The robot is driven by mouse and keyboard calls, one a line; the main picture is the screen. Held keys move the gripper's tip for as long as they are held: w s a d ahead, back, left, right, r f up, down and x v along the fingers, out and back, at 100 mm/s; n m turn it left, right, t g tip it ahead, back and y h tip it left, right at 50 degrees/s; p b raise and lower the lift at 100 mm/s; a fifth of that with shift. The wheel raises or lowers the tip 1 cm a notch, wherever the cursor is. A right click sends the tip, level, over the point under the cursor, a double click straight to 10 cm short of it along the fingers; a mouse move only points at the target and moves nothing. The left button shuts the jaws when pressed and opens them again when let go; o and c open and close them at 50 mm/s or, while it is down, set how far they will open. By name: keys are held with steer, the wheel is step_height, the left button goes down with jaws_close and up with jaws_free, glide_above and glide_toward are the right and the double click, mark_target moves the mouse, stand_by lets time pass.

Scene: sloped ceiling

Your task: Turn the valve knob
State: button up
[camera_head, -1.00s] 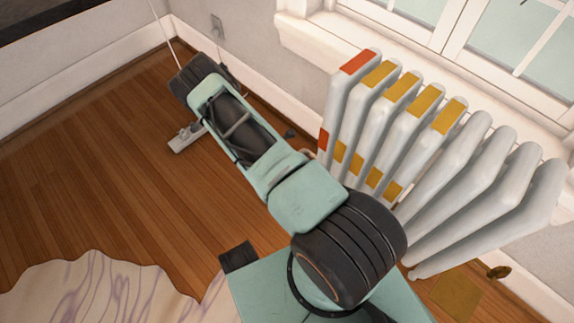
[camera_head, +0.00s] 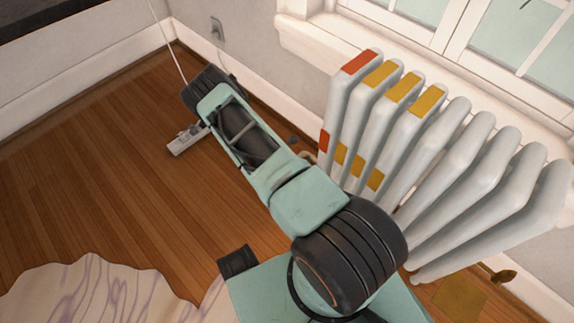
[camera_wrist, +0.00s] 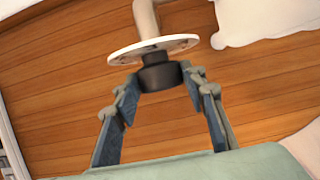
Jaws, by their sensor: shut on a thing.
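The black valve knob (camera_wrist: 160,73) shows in the wrist view, below a round white disc (camera_wrist: 155,49) on a beige pipe (camera_wrist: 145,17). My gripper (camera_wrist: 160,82) is shut on the knob, with one blue-padded finger on each side of it. In the head view the white radiator (camera_head: 430,165) stands under the window. One red patch and three yellow patches show along its top at the left end, with matching patches lower down.
A pale strip-like object (camera_head: 187,139) lies on the wooden floor (camera_head: 110,190) beside my arm. A wall outlet (camera_head: 217,28) is behind it. A cream cloth with purple veins (camera_head: 95,290) lies at the front left. Open floor is to the left.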

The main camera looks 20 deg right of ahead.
steer(key=shift+s+d+r+t+p, duration=0.1)
steer(key=shift+s+t+p, duration=0.1)
steer(key=shift+t+p, duration=0.3)
steer(key=shift+m+t+y+p, duration=0.35)
steer(key=shift+t+y, duration=0.15)
steer(key=shift+t, duration=0.4)
steer(key=o, duration=1.2)
steer(key=shift+c, duration=0.2)
steer(key=shift+s, duration=0.1)
steer(key=v, duration=1.1)
steer(key=shift+s+r, duration=0.15)
steer(key=shift+r, duration=0.15)
